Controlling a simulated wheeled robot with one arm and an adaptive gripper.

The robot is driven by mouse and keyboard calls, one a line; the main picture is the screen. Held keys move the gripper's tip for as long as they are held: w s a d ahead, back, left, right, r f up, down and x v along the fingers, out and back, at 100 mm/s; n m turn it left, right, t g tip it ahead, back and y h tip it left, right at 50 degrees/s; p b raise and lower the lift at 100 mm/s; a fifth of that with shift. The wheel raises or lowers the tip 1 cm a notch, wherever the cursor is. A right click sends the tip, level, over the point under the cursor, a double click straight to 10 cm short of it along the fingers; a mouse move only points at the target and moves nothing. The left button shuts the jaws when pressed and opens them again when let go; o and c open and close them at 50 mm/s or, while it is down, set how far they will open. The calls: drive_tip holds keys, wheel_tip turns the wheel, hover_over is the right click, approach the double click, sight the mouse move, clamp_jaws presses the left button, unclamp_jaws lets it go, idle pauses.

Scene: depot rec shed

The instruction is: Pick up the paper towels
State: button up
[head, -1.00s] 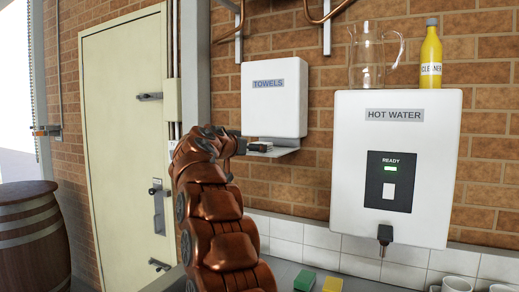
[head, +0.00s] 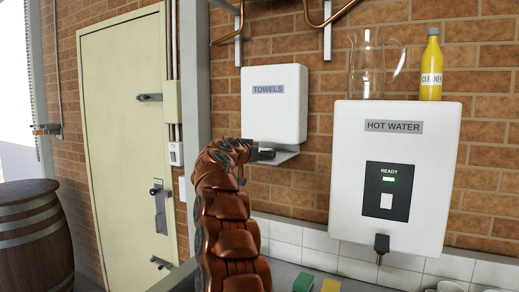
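A white wall dispenser labelled TOWELS (head: 274,112) hangs on the brick wall, left of centre. A thin pale grey-white sheet or ledge (head: 286,159) sticks out below its bottom edge; I cannot tell whether it is paper towel or part of the dispenser. My copper-coloured arm rises from the bottom and bends right. My gripper (head: 264,153) is at its end, dark and small, just under the dispenser and overlapping the left part of the sheet. Whether it touches the sheet, and whether its fingers are open or shut, I cannot tell.
A white hot water unit (head: 393,220) is on the wall to the right, with a glass jug (head: 367,68) and a yellow cleaner bottle (head: 431,65) on top. Sponges (head: 304,282) and white cups lie below. A barrel (head: 35,235) stands left of a cream door (head: 127,150).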

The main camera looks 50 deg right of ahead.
drive_tip(key=shift+c, duration=0.2)
drive_tip(key=c, duration=0.8)
drive_tip(key=shift+r, duration=0.1)
